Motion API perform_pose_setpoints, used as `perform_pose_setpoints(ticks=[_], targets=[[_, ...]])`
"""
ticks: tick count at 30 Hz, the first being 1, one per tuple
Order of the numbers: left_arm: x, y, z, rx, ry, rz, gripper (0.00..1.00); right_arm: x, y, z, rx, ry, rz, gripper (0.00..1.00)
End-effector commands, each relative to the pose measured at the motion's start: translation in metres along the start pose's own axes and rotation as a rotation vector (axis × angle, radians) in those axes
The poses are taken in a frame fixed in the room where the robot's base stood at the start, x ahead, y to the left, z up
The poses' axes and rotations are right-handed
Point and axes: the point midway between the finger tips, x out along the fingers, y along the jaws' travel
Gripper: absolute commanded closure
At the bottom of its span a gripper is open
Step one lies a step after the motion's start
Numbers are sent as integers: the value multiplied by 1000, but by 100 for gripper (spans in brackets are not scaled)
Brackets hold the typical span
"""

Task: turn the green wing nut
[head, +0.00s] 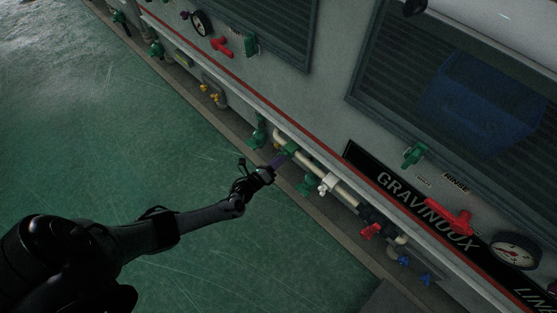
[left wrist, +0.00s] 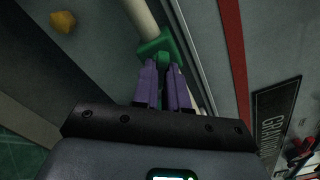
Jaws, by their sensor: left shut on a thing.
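The green wing nut (head: 291,147) sits on a cream pipe (head: 312,162) that runs low along the machine's wall. In the left wrist view the green wing nut (left wrist: 156,46) is a green body on the pipe, with a narrow green part reaching back between my fingertips. My left gripper (head: 281,159) has purple fingers that meet the nut from the left in the head view. In the left wrist view the left gripper (left wrist: 164,72) is shut on that narrow part, which the fingers partly hide. My right gripper is in neither view.
Other green valve parts (head: 259,133) are close by. A white fitting (head: 327,183), a red handle (head: 370,231) and blue handles (head: 404,261) follow along the pipe. Yellow fittings (head: 208,92) are farther up the wall. The green floor (head: 130,120) is open.

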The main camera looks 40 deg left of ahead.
Motion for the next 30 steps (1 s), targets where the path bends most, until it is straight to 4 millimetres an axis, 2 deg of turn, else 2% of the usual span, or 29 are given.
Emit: perform_pose_setpoints(ticks=[6,15,30], targets=[[0,0,0,178,1,1,100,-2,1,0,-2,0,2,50],[0,0,0,339,0,0,100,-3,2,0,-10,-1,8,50],[0,0,0,400,-1,0,100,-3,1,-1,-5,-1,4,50]])
